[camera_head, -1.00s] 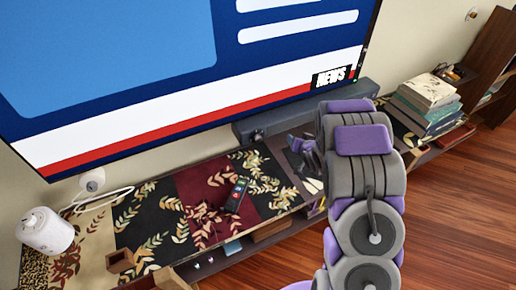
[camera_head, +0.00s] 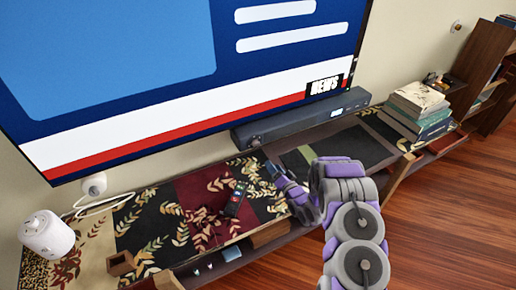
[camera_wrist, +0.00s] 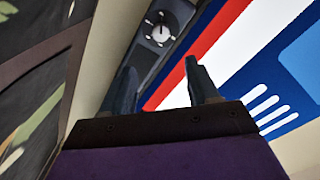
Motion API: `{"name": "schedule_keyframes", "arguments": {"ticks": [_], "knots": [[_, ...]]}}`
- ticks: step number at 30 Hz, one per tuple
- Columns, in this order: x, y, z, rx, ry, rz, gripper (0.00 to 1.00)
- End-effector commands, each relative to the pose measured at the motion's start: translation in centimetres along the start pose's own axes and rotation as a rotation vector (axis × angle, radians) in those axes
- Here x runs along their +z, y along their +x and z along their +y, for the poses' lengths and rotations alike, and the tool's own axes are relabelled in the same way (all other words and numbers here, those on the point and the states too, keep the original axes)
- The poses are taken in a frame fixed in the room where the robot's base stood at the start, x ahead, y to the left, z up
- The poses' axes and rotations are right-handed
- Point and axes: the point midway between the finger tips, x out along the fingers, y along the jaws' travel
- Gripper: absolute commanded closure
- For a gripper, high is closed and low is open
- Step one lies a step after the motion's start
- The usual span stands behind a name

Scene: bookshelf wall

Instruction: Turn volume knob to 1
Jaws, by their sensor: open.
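The TV (camera_head: 180,90) stands behind the soundbar. A remote (camera_head: 236,200) lies on the patterned runner (camera_head: 190,195) left of my gripper. A white speaker (camera_head: 46,234) is far left. Books (camera_head: 418,105) are stacked on the right. The floor at right is clear.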

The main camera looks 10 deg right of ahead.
Motion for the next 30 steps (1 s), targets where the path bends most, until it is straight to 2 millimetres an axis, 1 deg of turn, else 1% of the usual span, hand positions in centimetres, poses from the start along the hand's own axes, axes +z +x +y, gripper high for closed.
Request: {"name": "schedule_keyframes", "arguments": {"ticks": [3,9,15,21,27,30], "knots": [[0.1,2.5,-0.1,-0.007,-0.003,0.002,0.4],[0.2,6.2,-0.1,-0.006,-0.003,0.001,0.4],[0.1,9.4,-0.1,-0.004,-0.002,0.002,0.4],[0.0,12.2,-0.1,-0.003,-0.002,0.002,0.4],[0.0,14.0,-0.1,-0.003,-0.002,0.003,0.4],[0.1,14.4,0.0,0.0,-0.001,0.0,0.4]]}}
